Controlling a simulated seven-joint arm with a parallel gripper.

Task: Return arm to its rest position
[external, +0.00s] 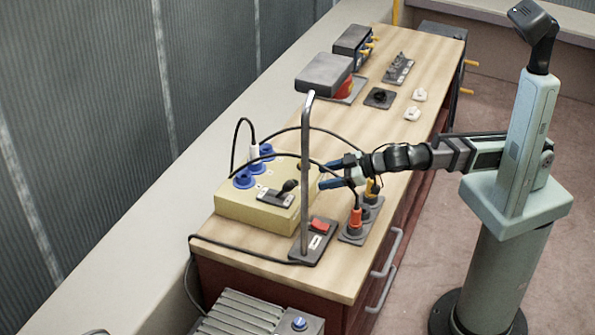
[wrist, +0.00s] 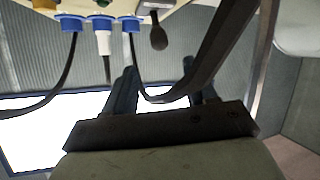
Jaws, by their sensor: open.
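My gripper (external: 334,173) is over the workbench, its two blue fingers parted and nothing seen held between them. It points left towards the yellow box (external: 240,207), just right of the metal post (external: 307,180). In the wrist view my gripper (wrist: 162,82) shows two dark fingers apart. A thick black cable (wrist: 215,45) crosses that view close to the fingers; whether it touches them I cannot tell. My arm reaches out almost level from its column at the right.
The box carries blue sockets (external: 244,178), a white plug (external: 254,155) and a black lever (external: 288,186). Grey boxes (external: 323,72) sit farther back. Floor (external: 410,270) is clear beside the bench.

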